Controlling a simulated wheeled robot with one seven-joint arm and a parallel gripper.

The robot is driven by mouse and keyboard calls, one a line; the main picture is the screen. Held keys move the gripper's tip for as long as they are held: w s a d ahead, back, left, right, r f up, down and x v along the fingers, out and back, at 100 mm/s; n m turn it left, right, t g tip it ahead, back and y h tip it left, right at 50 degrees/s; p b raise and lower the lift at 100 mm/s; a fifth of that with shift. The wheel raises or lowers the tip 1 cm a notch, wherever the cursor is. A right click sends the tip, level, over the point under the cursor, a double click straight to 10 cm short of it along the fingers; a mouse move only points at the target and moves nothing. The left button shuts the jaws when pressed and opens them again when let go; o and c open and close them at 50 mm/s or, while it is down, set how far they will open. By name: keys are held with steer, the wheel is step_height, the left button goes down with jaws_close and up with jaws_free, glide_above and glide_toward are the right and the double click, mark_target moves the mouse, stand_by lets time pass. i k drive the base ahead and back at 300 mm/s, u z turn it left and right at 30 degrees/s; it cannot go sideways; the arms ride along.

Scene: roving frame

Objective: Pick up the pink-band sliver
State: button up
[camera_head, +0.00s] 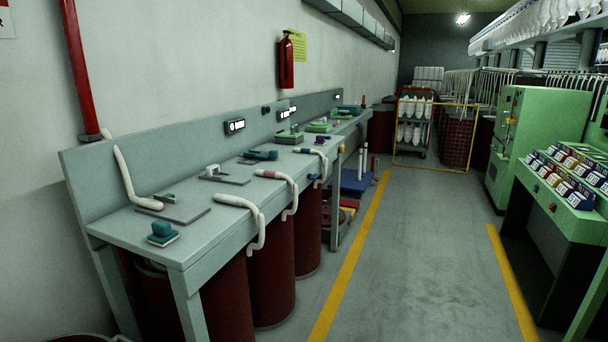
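A white, rope-like sliver with a pinkish-red band (285,177) lies across the front part of the grey workbench (110,222). Its far end droops over the bench's front edge and hangs down. A nearer white sliver (238,203) also hangs over the front edge; I see no clear band on it. Another white sliver (124,176) leans against the backboard at the left. My gripper is not in view.
Dark red cans (270,280) stand under the bench. Several small teal and grey devices (163,232) sit on the bench. The grey aisle floor (410,260) between yellow lines is clear. Green machines (535,140) stand along the right. A trolley (414,122) stands at the back.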

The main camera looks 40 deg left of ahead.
mark_target(269, 174)
steer(key=i, duration=1.15)
steer(key=u, duration=0.35)
steer(key=i, duration=1.15)
steer(key=u, duration=1)
steer(key=i, duration=0.95)
steer(key=u, duration=0.9)
steer(key=i, duration=0.45)
steer(key=u, duration=0.1)
